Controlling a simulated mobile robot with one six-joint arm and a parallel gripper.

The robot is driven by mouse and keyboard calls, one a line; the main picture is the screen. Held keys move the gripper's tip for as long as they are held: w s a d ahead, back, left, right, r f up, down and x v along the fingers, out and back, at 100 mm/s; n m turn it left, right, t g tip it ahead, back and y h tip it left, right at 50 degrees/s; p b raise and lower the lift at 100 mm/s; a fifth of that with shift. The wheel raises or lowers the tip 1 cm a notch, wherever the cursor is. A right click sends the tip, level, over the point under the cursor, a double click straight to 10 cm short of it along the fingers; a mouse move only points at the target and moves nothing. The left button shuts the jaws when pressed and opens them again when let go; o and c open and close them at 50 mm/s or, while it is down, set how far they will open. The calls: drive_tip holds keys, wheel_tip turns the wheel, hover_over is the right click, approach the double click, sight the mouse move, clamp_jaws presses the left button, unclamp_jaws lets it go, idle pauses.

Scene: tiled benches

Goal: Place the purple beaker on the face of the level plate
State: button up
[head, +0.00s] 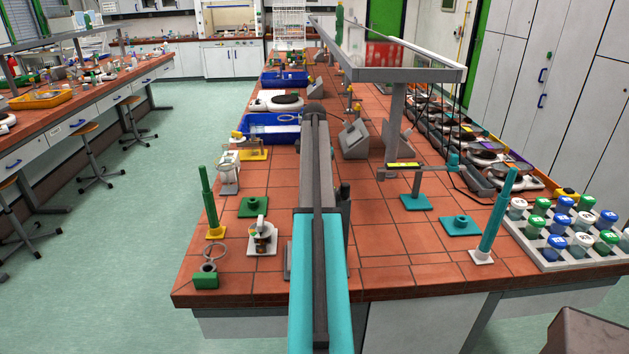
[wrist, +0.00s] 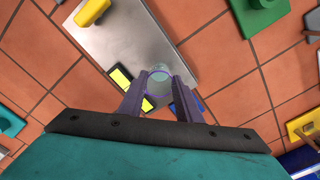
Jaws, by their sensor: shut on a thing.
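The purple beaker (wrist: 160,74) is a small clear vessel with a purple tint at its rim. My gripper (wrist: 159,84) is shut on it, with one dark finger on each side. A bare grey metal plate (wrist: 145,35), apparently the level plate, lies below and just beyond the beaker in the wrist view. The beaker overlaps the plate's lower edge there. I cannot tell whether it touches the plate or hangs above it. In the head view my arm hides the gripper, the beaker and this plate.
A yellow block (wrist: 92,11) sits at the plate's far end. A black and yellow panel (wrist: 121,78) is beside the fingers. A green base (head: 253,206) and a teal base (head: 415,202) stand either side of my arm. A bottle rack (head: 545,258) is at right.

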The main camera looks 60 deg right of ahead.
drive_tip(key=o, duration=0.9)
drive_tip(key=shift+f, duration=0.1)
drive_tip(key=shift+o, duration=0.2)
wheel_tip(320, 180, up, 12)
drive_tip(key=b, duration=0.2)
idle(0.8)
